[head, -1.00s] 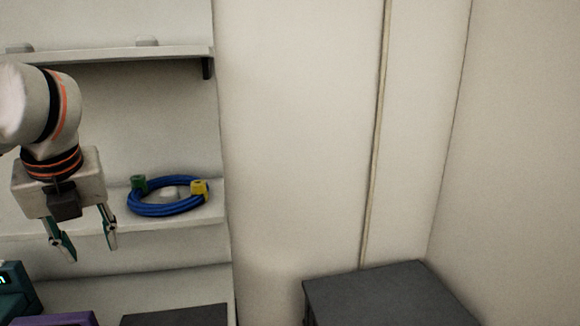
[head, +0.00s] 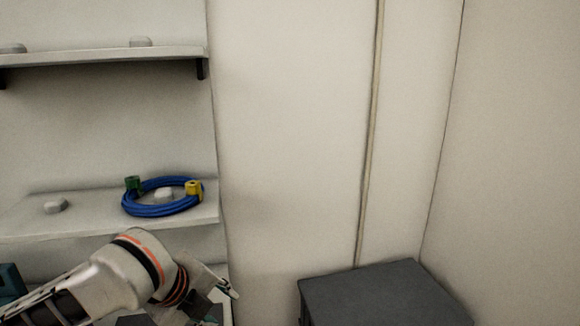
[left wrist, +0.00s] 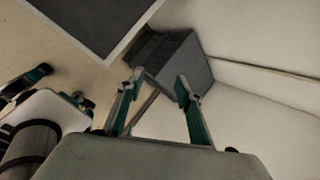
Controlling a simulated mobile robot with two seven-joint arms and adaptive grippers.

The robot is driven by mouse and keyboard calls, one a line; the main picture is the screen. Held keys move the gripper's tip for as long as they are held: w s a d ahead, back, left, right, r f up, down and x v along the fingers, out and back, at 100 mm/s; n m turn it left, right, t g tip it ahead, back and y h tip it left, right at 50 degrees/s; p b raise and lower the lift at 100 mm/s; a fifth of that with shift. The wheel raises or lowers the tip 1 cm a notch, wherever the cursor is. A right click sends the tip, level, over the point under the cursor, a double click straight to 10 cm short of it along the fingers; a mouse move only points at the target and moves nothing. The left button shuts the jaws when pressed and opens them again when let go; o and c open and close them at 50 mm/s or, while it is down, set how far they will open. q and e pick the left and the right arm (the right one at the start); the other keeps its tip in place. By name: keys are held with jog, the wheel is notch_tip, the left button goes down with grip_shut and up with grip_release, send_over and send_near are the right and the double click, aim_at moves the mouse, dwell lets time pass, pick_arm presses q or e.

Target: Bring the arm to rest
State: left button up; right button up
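My left arm comes in low from the left in the head view, in front of the lower shelf. Its gripper (head: 228,300) is near the bottom edge, partly hidden by its own wrist. In the left wrist view the left gripper (left wrist: 158,88) has its two teal fingers apart with nothing between them. My right gripper (left wrist: 62,82) shows at the left of the left wrist view, its fingers apart and empty. The right arm is not in the head view.
A blue cable coil (head: 160,208) with green and yellow ends lies on the lower shelf (head: 100,222). A dark box-like cabinet (head: 385,290) stands at the lower right; it also shows in the left wrist view (left wrist: 180,62). The white wall between is bare.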

pick_arm(q)
jog(key=s+a+f+n+t, duration=0.3)
jog(key=f+n, duration=0.8)
jog(key=s+a+f+n+g+y, duration=0.1)
jog(key=s+a+f+n+y, duration=0.35)
jog(key=s+a, duration=0.45)
jog(key=s+a+f+n+g+y, duration=0.1)
jog(key=s+a+f+n+y, duration=0.35)
jog(key=a, duration=0.65)
jog(key=d+f+n+t+h, duration=0.2)
jog(key=d+f+h, duration=0.6)
jog(key=d+f, duration=0.6)
jog(key=shift+s+d+f+t, duration=0.3)
jog(key=shift+f+t, duration=0.2)
jog(key=shift+f, duration=1.05)
